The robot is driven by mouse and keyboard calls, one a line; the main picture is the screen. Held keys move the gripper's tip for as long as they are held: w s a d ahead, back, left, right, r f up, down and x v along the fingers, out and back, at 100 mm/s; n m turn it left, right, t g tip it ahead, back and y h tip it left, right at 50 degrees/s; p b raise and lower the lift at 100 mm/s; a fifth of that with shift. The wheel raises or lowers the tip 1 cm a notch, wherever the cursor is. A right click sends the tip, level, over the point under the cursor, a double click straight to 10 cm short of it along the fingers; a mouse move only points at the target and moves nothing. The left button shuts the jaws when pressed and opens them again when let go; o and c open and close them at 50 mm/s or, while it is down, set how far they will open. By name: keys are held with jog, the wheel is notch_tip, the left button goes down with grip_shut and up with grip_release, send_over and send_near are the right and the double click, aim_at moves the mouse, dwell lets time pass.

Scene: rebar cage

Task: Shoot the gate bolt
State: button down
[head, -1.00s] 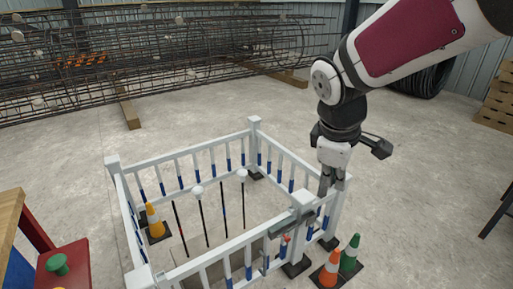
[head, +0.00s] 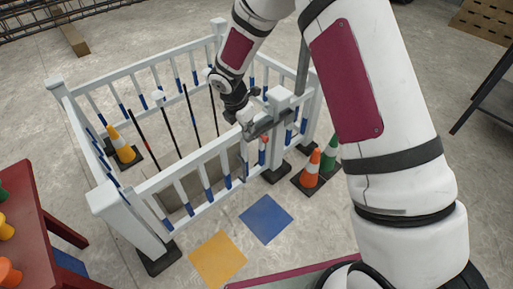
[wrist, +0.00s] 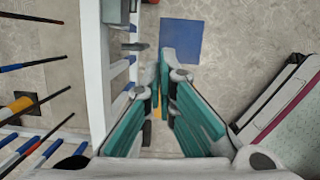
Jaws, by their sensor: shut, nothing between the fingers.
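The white fence pen (head: 215,150) has a corner post (head: 279,103) near the middle of the head view. A grey metal bolt (head: 268,124) lies along the top rail beside this post. A small red-orange piece (head: 264,142) hangs just below it. My gripper (head: 247,127) is at the top rail, just left of the bolt; I cannot tell whether it touches. In the wrist view its teal fingers (wrist: 166,65) are shut and empty, to the right of the white rail (wrist: 96,70). A grey part of the bolt (wrist: 134,46) shows beside the rail there.
Orange (head: 311,168) and green (head: 332,152) cones stand outside the corner post. A yellow cone (head: 121,146) and several thin rods stand inside the pen. Blue (head: 266,219) and yellow (head: 217,259) floor squares lie in front. A red table (head: 42,215) is at left.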

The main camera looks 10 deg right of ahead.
jog(key=shift+w+a+f+n, duration=0.1)
jog(key=shift+a+f+n, duration=0.15)
jog(key=shift+f, duration=0.55)
jog(key=shift+w+a+f+n, duration=0.15)
jog(key=shift+f+n, duration=0.1)
jog(key=shift+f, duration=0.55)
jog(key=shift+s, duration=0.1)
jog(key=w+d+f+b, duration=0.4)
jog(key=d+f+b, duration=0.1)
jog(key=f, duration=0.4)
jog(key=shift+b, duration=0.4)
